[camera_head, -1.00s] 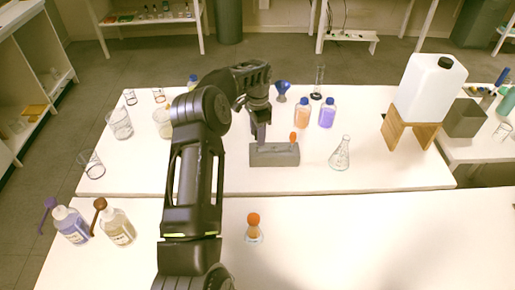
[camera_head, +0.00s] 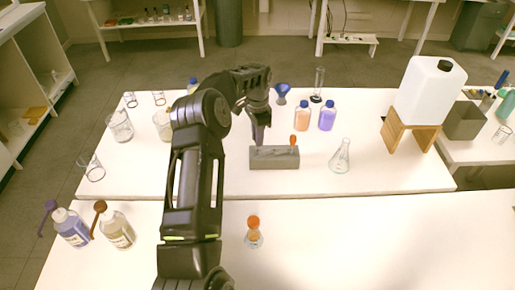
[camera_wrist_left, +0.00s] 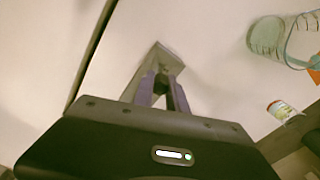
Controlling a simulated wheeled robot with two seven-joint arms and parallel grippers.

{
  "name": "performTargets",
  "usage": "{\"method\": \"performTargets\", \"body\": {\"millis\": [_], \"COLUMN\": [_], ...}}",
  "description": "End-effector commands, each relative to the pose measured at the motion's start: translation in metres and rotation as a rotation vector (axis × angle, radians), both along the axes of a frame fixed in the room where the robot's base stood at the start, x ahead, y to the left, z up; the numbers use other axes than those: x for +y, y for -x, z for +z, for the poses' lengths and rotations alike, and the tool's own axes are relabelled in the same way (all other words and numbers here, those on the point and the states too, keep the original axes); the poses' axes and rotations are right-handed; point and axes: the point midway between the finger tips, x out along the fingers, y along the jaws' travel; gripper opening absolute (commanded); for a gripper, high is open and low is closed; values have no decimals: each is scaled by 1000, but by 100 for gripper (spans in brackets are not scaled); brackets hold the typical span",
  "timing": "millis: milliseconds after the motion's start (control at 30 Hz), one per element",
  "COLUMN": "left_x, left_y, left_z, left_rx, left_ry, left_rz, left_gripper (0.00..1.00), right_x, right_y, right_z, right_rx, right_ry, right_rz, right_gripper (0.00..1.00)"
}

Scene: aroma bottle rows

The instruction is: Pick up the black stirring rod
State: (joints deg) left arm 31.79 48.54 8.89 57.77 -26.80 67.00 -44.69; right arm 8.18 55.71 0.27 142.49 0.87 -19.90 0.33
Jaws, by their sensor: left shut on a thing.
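A grey rack (camera_head: 274,158) stands on the white table. A small orange-topped piece (camera_head: 293,140) sticks up from its right part. My left gripper (camera_head: 260,138) points down at the left part of the rack, its tips at or just above the top. In the left wrist view, my left gripper (camera_wrist_left: 162,85) is closed around a small dark piece, the black stirring rod (camera_wrist_left: 162,78), mostly hidden by the fingers. The rack's grey top (camera_wrist_left: 170,56) shows just beyond the fingers. My right gripper is not in view.
Orange (camera_head: 302,114) and purple bottles (camera_head: 327,115) stand behind the rack. A conical flask (camera_head: 340,157) is to its right, and a white jug (camera_head: 430,88) on a wooden stand (camera_head: 410,130) is farther right. Beakers (camera_head: 120,125) are at left. The front table is mostly clear at right.

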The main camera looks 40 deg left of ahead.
Motion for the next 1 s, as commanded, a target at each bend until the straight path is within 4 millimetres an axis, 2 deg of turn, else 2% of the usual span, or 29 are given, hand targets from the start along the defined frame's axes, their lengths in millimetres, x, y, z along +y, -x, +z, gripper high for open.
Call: {"method": "performTargets", "body": {"millis": [133, 567, 667, 867, 1000], "left_x": [0, 0, 0, 0, 0], "left_y": [0, 0, 0, 0, -1], "left_z": [0, 5, 16, 52, 75], "left_rx": [0, 0, -1, -2, -4], "left_ry": [0, -1, 0, -1, -3], "left_rz": [0, 0, 0, 0, 0], "left_gripper": [0, 0, 0, 0, 0], "right_x": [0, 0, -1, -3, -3], "right_y": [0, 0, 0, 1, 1], "right_z": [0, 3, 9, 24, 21], "right_rx": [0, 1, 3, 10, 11], "right_ry": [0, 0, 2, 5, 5], "right_rz": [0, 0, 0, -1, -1], "right_gripper": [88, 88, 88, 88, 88]}}
